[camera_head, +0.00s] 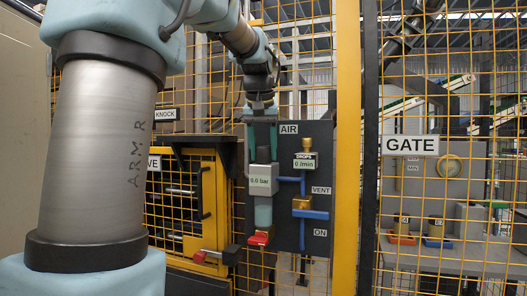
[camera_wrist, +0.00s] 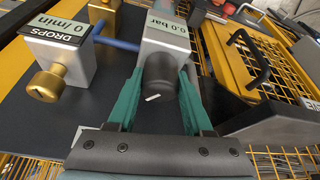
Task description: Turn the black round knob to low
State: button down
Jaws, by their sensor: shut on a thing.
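The black round knob (camera_wrist: 160,75) sits on the grey regulator block (camera_wrist: 160,38), whose display reads 0.0 bar. A short white mark shows on the knob's face. My gripper (camera_wrist: 160,88) has its two green fingers on either side of the knob, shut on it. There the knob is mostly hidden by the fingers. I see no low marking in either view.
A red part (camera_head: 259,238) is below the regulator. A yellow mesh door (camera_head: 190,200) with a black handle stands left. A yellow post (camera_head: 346,150) stands right.

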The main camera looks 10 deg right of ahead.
jog(key=n+y+p, duration=0.1)
jog(key=n, duration=0.2)
jog(key=shift+d+r, duration=0.1)
jog(key=n+y+p, duration=0.1)
jog(key=n+y, duration=0.1)
jog(key=n, duration=0.2)
jog(key=shift+n, duration=0.3)
jog(key=n+g+y+p, duration=0.1)
jog(key=n, duration=0.2)
jog(key=shift+n, duration=0.3)
jog(key=shift+n+g+y+p, duration=0.6)
jog(key=shift+n+p, duration=0.25)
jog(key=shift+n, duration=1.05)
jog(key=shift+c, duration=1.5)
grip_release()
